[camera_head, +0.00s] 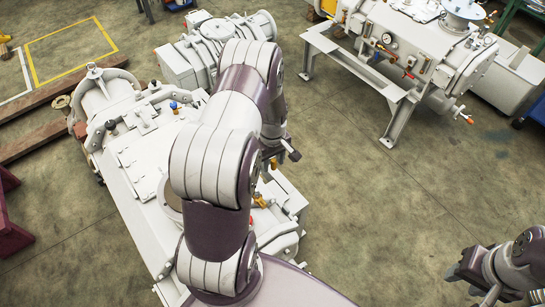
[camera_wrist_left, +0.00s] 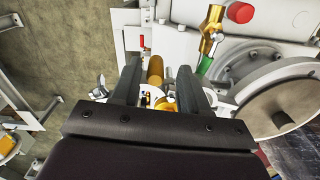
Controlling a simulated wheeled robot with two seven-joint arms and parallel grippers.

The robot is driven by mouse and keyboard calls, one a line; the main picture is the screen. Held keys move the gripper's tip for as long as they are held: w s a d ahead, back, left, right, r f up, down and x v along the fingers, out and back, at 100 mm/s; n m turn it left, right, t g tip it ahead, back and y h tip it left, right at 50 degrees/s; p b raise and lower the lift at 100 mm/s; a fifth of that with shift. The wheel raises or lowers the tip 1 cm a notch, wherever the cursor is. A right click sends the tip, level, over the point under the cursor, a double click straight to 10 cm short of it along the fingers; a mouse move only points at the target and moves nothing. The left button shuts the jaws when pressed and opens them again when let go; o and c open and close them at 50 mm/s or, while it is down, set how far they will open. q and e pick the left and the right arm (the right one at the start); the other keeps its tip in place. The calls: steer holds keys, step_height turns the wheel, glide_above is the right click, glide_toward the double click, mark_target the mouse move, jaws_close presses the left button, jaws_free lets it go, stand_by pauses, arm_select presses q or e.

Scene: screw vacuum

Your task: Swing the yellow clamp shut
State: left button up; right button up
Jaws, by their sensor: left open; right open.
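A yellow part that looks like the clamp (camera_head: 259,201) shows at the right side of the pale vacuum machine (camera_head: 140,215), partly behind my left arm. In the left wrist view, a yellow-orange cylinder (camera_wrist_left: 155,71) stands between the two dark fingers of my left gripper (camera_wrist_left: 158,80), with a smaller yellow piece (camera_wrist_left: 166,104) below it. The left gripper is open; I cannot tell whether a finger touches the yellow part. In the head view it is small and mostly hidden by the arm (camera_head: 273,160). My right gripper (camera_head: 470,286) is open and empty at the lower right.
A brass valve (camera_wrist_left: 212,28) with a green handle and a red knob (camera_wrist_left: 240,12) sit beside a round flange (camera_wrist_left: 282,105) right of the left fingers. A second machine on a frame (camera_head: 425,45) stands at the upper right. The floor between is clear.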

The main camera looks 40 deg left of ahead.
arm_select(q)
steer(key=shift+w+f, duration=0.15)
steer(key=shift+f, duration=0.25)
steer(key=shift+w+d+f, duration=0.15)
steer(key=shift+w+f, duration=0.1)
steer(key=shift+s+r, duration=0.1)
steer(key=shift+s, duration=0.1)
steer(key=shift+c, duration=0.9)
steer(key=shift+s, duration=0.1)
steer(key=c, duration=0.5)
jaws_close()
arm_select(e)
steer(key=shift+w+d, duration=0.15)
steer(key=shift+w, duration=0.1)
